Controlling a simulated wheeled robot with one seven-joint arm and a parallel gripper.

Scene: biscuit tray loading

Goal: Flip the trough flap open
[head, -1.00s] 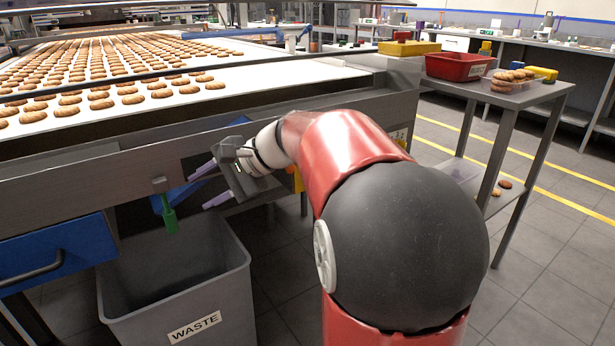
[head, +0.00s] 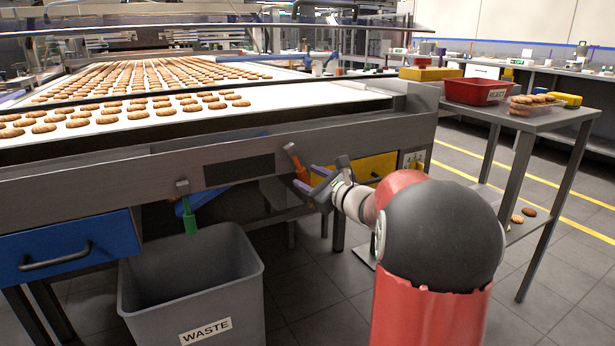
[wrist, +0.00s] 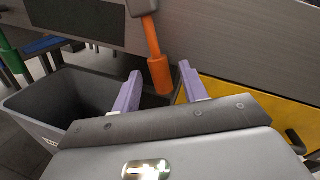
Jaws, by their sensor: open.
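My gripper (head: 311,179) is open at the front of the conveyor frame, its two purple fingers pointing at the machine. In the wrist view an orange handle (wrist: 157,58) hangs from a grey mount and shows between the two fingertips, with gaps on both sides. I cannot tell how far ahead of them it is. In the head view the orange handle (head: 300,168) is tilted and partly covered by the fingers. A green handle (head: 190,218) hangs straight down from a similar mount to the left. I cannot make out for certain which part is the trough flap.
A grey waste bin (head: 245,285) stands on the floor below the frame, left of my gripper. A blue drawer (head: 65,250) is at the left; a yellow panel (head: 371,167) is behind my wrist. A side table (head: 540,120) at the right holds a red bin (head: 475,92).

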